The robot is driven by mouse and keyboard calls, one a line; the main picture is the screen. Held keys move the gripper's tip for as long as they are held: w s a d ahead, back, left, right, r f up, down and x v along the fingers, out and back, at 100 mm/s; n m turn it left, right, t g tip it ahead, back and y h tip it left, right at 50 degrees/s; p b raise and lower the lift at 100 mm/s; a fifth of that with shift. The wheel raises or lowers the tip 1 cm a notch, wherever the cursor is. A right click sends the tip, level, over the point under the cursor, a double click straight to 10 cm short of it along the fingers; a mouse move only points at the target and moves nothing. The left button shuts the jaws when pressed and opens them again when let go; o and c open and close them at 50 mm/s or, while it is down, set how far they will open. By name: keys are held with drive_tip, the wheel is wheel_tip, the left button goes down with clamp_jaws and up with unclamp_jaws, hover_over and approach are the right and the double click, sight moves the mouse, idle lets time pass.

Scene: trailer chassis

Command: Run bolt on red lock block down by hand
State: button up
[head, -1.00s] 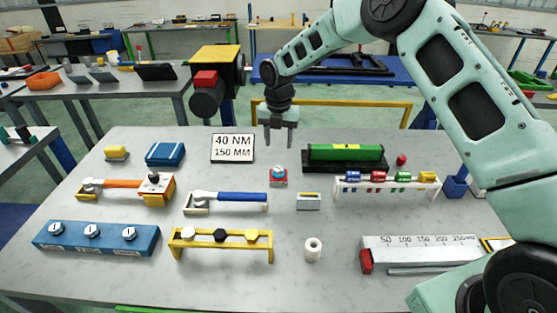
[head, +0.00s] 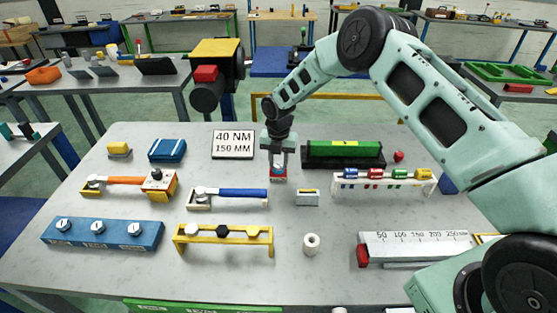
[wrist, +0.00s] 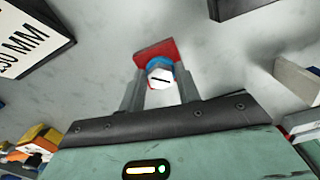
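The red lock block (head: 279,179) sits on the grey table near its middle. A bolt with a pale, slotted head (wrist: 160,78) stands on it, with a blue ring below the head; the block's red face also shows in the wrist view (wrist: 154,49). My gripper (head: 278,167) points down right over the block. In the wrist view its two fingers (wrist: 159,82) stand on either side of the bolt head, with a narrow gap seeming to show on each side. The gripper looks open. The bolt's lower part is hidden.
A green block in a black holder (head: 344,150) stands close on the right. The 40 NM / 150 MM sign (head: 233,144) is at the left. A blue-handled wrench (head: 230,195) and a small grey block (head: 307,198) lie nearer the front.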

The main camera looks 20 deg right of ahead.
drive_tip(key=c, duration=0.5)
drive_tip(key=shift+m+b, duration=0.4)
